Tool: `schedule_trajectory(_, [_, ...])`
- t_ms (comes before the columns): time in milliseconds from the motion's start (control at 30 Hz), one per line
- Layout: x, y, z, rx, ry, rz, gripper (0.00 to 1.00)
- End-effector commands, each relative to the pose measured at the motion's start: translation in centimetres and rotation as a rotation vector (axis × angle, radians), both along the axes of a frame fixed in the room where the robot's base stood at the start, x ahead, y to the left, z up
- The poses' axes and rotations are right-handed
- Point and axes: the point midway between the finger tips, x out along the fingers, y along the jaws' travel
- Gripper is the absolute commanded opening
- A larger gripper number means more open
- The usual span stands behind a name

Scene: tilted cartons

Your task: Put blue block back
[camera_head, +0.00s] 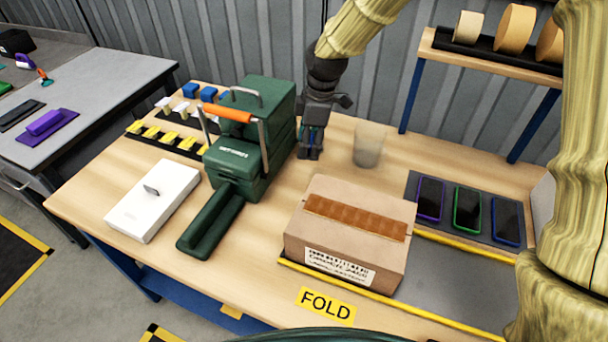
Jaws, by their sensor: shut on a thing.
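My gripper (310,154) points down over the back of the wooden table, right of the green machine. Its fingers are close together, shut on a small dark, bluish thing that looks like the blue block; the fingers hide most of it. Blue blocks (190,90) stand at the back of a block rack at the table's far left, partly hidden by the green machine. White blocks (165,105) stand in front of them, and several yellow blocks (169,138) form the front row. The gripper is well to the right of the rack.
The green machine (235,151) with an orange handle stands between my gripper and the rack. A clear cup (369,145) stands just right of my gripper. A taped carton (345,240), a white box (150,205) and phones on a dark mat (420,180) lie nearer the front.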

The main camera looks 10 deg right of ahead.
Motion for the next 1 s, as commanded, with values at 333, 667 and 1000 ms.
schedule_trajectory(333, [0.0,0.0,-3.0,-0.001,0.0,-0.001,0.34])
schedule_trajectory(667, [-0.1,0.0,-7.5,-0.001,0.002,-0.001,0.34])
schedule_trajectory(1000, [-0.1,0.0,-9.6,-0.001,0.001,0.0,0.34])
